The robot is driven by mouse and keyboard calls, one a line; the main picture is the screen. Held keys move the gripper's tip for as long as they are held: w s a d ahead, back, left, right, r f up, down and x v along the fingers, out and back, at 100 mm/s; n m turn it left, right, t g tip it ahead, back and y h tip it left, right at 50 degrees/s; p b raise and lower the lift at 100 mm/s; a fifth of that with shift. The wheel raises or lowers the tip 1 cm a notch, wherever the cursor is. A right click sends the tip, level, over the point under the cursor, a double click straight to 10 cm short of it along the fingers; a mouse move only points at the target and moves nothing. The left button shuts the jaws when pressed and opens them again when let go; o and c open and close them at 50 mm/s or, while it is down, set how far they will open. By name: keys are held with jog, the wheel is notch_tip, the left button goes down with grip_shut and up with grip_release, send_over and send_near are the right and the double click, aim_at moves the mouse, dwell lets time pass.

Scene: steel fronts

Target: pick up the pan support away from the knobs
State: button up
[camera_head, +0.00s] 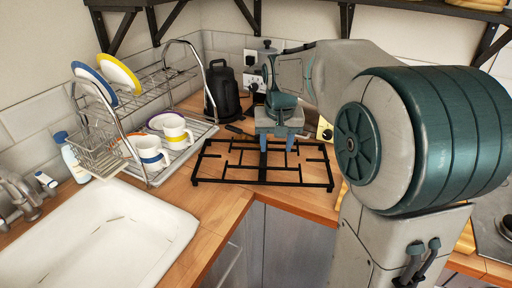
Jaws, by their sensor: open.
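A black pan support (226,181), a flat rectangular metal grid, lies on the wooden counter in the corner between the dish rack and my arm. My gripper (277,146) is open and points down over the far middle part of the grid. Its two blue fingers stand apart, with a bar of the grid showing near and between them. I cannot tell whether the fingers touch it.
A metal dish rack (165,76) with plates and mugs stands at left, above a white sink (95,240). A black kettle (223,92) stands behind the grid near the wall. A dark hob (490,238) shows partly at the right edge. Bare counter lies in front of the grid.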

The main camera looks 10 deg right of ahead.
jog(key=w+f+m, duration=0.1)
jog(key=w+f, duration=0.3)
jog(key=w, duration=1)
jog(key=p, duration=0.1)
send_over(263, 157)
jog(key=f, duration=0.9)
jog(key=shift+s, duration=0.3)
notch_tip(263, 157, down, 5)
jog(key=shift+w+f+p, duration=0.1)
jog(key=shift+w+p, duration=0.05)
jog(key=shift+p, duration=0.7)
jog(key=c, duration=1)
grip_shut()
